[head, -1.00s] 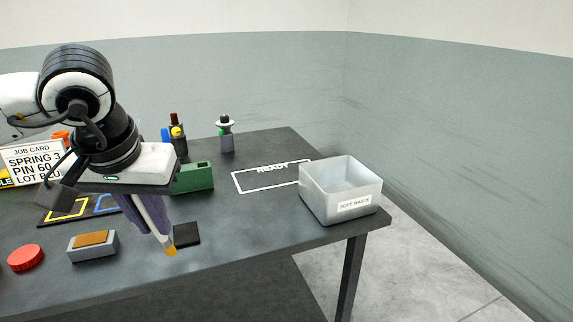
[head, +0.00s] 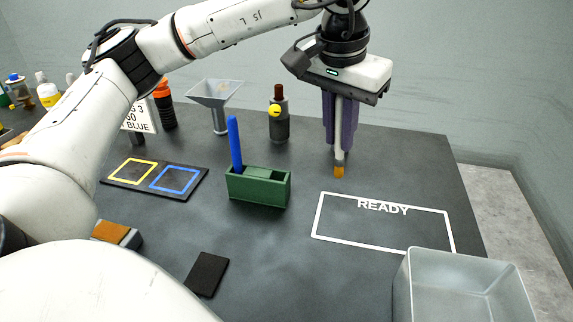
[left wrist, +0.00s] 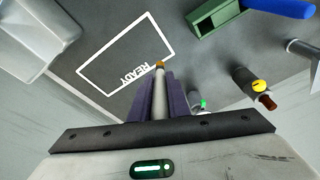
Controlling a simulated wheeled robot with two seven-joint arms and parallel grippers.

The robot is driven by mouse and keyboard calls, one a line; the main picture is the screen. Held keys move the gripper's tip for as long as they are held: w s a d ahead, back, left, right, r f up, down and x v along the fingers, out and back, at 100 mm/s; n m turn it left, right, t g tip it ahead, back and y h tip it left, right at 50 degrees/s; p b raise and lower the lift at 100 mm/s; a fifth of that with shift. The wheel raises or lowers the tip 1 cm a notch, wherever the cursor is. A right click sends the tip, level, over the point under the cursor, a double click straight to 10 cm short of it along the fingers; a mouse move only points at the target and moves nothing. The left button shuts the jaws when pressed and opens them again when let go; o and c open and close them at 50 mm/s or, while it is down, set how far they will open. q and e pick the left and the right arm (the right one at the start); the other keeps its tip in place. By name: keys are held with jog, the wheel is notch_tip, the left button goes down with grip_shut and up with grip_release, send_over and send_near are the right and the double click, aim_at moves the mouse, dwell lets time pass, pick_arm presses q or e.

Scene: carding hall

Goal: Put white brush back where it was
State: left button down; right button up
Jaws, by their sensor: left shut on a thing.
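My left gripper (head: 341,140) is shut on the white brush (head: 339,158), which points down with its orange-yellow tip lowest. It hangs above the table's back part, right of the green holder (head: 258,192) and behind the READY outline. The brush also shows between the purple fingers in the left wrist view (left wrist: 160,75). The holder has a blue brush (head: 235,142) standing in its left part; its right part looks empty. The holder shows at the top of the left wrist view (left wrist: 213,22). My right gripper is not in view.
The white READY outline (head: 316,222) is bare. A translucent bin (head: 465,262) stands at the front right. A dark bottle (head: 279,122) and a funnel stand (head: 219,117) stand behind the holder. A black pad (head: 207,274) lies in front, and a yellow-and-blue marked mat (head: 155,178) left.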

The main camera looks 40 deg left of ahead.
pick_arm(q)
jog(key=s+a+r+g+p, duration=0.15)
jog(key=s+a, duration=0.25)
jog(key=a, duration=0.7)
notch_tip(320, 180, down, 10)
jog(key=g, duration=0.1)
jog(key=shift+a+r+n+h, duration=0.15)
jog(key=shift+n+h, duration=0.15)
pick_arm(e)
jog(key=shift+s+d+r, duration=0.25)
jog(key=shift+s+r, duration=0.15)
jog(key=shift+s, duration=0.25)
pick_arm(q)
jog(key=shift+s, duration=0.1)
jog(key=shift+f, duration=0.2)
jog(key=c, duration=1.7)
grip_release()
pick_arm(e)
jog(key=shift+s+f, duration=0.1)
pick_arm(q)
jog(key=shift+r, duration=0.1)
